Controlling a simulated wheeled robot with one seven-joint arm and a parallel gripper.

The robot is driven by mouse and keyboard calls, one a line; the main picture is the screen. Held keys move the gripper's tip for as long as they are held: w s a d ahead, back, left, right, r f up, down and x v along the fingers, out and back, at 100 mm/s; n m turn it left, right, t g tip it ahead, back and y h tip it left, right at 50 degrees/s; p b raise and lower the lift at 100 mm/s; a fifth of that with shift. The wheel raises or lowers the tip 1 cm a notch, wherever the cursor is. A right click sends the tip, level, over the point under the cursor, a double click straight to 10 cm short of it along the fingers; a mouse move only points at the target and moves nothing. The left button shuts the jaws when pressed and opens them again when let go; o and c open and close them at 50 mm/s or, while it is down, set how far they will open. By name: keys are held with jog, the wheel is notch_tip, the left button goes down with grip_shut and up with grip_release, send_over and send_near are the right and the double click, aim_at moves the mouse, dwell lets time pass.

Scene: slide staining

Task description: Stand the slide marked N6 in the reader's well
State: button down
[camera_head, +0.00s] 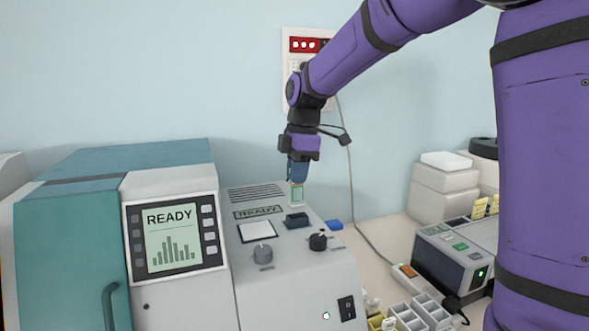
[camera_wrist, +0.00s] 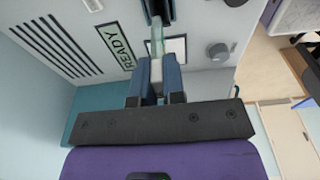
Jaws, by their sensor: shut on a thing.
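My gripper (camera_head: 297,179) points down over the right part of the grey reader top. It is shut on a slide (camera_head: 297,194), a thin upright piece with a green face and pale edges. The slide also shows between the fingers in the wrist view (camera_wrist: 157,47). No mark can be read on it. A small dark blue block with a slot, apparently the reader's well (camera_head: 297,220), stands on the sloping top just below the slide in the head view. The slide appears to be above and behind the block, apart from it. The reader's screen (camera_head: 171,240) shows READY.
The reader top also has a white pad (camera_head: 257,231), a grey knob (camera_head: 263,253) and a black knob (camera_head: 318,241). A small blue item (camera_head: 334,225) lies beside the reader. White trays (camera_head: 408,317) and a grey device (camera_head: 455,255) stand at right.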

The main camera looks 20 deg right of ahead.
aim_at(297, 200)
jog(key=shift+f, duration=3.35)
jog(key=c, duration=1.1)
grip_release()
jog(key=r, duration=0.3)
jog(key=d+r, duration=0.1)
jog(key=r, duration=0.6)
jog(key=shift+d+r, duration=0.2)
jog(key=shift+r, duration=0.15)
